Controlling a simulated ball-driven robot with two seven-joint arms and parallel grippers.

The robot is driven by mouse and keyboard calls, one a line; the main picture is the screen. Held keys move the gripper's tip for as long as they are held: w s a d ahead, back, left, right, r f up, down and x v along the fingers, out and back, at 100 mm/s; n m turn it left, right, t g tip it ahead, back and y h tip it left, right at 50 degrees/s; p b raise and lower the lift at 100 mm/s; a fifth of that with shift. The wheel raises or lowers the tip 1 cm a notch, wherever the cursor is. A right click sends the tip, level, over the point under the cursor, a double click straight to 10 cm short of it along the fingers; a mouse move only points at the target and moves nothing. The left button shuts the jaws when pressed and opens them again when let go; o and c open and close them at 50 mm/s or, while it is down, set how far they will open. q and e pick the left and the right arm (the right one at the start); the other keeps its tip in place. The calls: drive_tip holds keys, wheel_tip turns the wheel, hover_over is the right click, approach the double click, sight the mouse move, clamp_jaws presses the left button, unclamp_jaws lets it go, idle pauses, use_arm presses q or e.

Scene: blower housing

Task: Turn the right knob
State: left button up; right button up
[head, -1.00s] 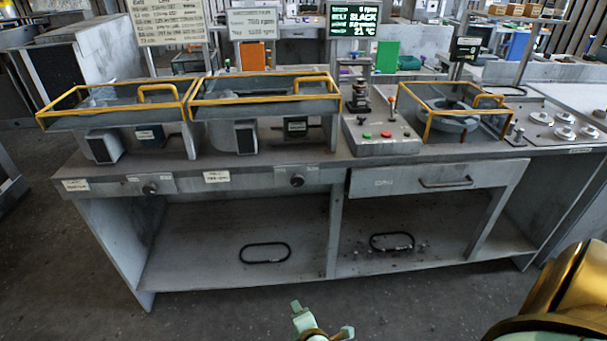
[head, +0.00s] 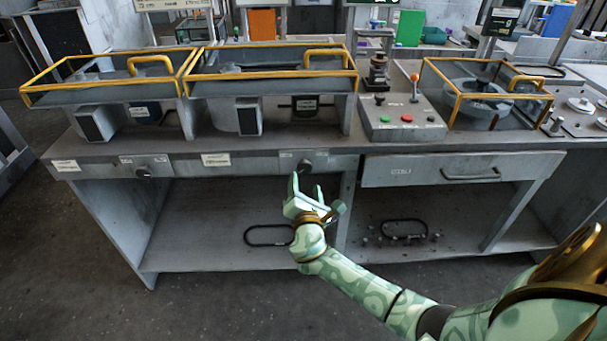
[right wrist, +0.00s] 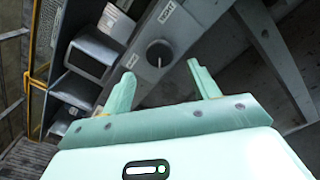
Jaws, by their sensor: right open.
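The right knob (head: 305,167) is a small dark round knob on the bench's front panel, left of the drawer. It also shows in the right wrist view (right wrist: 159,53), ahead of the fingers and between them in the picture. My right gripper (head: 306,184) is open and empty, just below and in front of this knob in the head view. In the right wrist view its two pale green fingers (right wrist: 160,78) stand apart, with no visible contact with the knob. The left knob (head: 143,172) sits farther left on the same panel. My left gripper is not in view.
The drawer (head: 462,169) with a bar handle is right of the knob. Yellow-framed guards (head: 270,73) and a control box (head: 403,122) stand on the bench top. The open shelf (head: 195,225) below holds black loops. Floor in front is clear.

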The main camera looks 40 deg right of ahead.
sight(304, 170)
drive_tip(key=b+x, duration=0.1)
drive_tip(key=x, duration=0.4)
drive_tip(key=shift+f, duration=0.15)
drive_tip(key=shift+w+d, duration=0.25)
drive_tip(key=shift+w, duration=0.25)
drive_tip(key=c, duration=1)
